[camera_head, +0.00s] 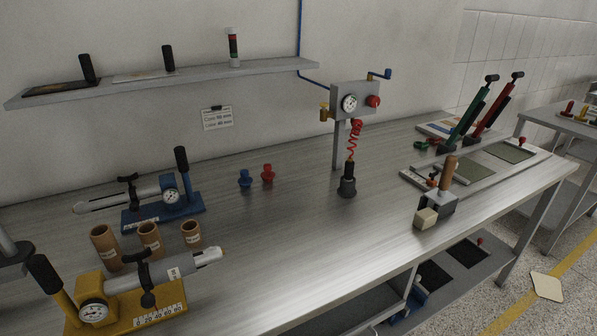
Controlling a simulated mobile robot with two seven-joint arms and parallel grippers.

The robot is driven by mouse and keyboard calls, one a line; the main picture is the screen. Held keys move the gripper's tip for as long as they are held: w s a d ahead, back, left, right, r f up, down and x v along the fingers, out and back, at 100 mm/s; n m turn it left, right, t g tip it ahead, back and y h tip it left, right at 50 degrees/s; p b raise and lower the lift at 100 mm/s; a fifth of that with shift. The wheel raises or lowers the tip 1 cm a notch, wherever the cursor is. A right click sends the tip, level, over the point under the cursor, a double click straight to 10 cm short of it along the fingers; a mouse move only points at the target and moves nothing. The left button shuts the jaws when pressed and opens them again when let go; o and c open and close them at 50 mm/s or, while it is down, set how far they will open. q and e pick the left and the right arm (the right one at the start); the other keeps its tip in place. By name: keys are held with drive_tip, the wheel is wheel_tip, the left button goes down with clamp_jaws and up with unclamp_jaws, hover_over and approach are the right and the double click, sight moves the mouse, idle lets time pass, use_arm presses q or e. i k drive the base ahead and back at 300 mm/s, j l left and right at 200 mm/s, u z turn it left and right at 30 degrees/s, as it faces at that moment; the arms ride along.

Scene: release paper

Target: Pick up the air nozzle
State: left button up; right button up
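The air nozzle looks to be the black piece (349,172) at the lower end of a red coiled hose (355,136). It stands upright in a dark round holder (347,188) on the workbench, below a grey box (352,101) with a gauge and a red knob. No gripper is near it. A dark grey part with a lighter cylinder shows at the far left edge, cut off by the frame; I cannot tell what it is. No fingers of my left or right gripper show.
The metal workbench (290,235) is clear in front of the nozzle. Blue (245,179) and red (267,174) fittings stand left of it. Yellow (130,312) and blue (165,212) gauge devices and brown cups (149,238) are at left. A block device (435,207) stands at right.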

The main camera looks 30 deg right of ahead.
sight(349, 163)
drive_tip(key=z, duration=1.25)
drive_tip(key=i+l, duration=0.25)
drive_tip(key=i+l+u, duration=0.45)
drive_tip(key=l+u, duration=0.2)
drive_tip(key=l, duration=0.25)
